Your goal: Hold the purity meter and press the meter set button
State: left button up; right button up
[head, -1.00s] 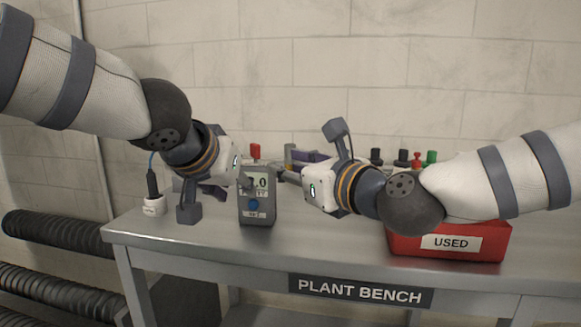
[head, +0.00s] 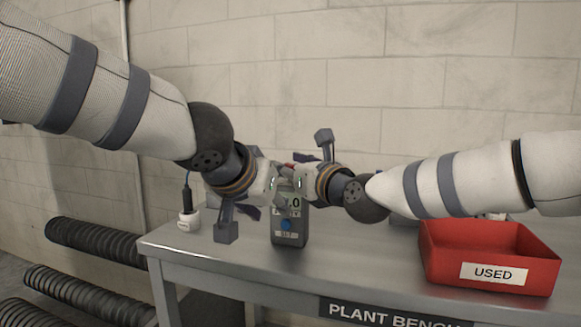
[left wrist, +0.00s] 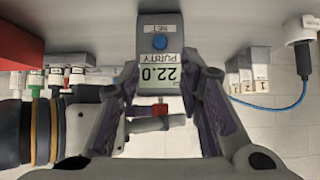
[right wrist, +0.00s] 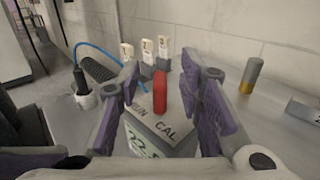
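The grey purity meter (head: 289,232) stands upright on the bench. In the left wrist view the meter (left wrist: 160,22) appears upside down, with a 22.0 display (left wrist: 160,77) and a blue set button (left wrist: 160,42). A red knob (right wrist: 160,92) stands on its top by RUN and CAL labels. My left gripper (left wrist: 161,68) is open, with its fingertips close to both sides of the meter; I cannot tell whether they touch. My right gripper (right wrist: 161,62) is open above the meter's top, its fingers on either side of the red knob and apart from it.
A red USED bin (head: 455,272) sits at the bench's right. A white socket with a plug (head: 188,220) stands at the left, with a blue cable. The bench front (head: 330,285) is clear.

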grip_shut()
pick_arm(q)
grip_shut()
dwell(1.1)
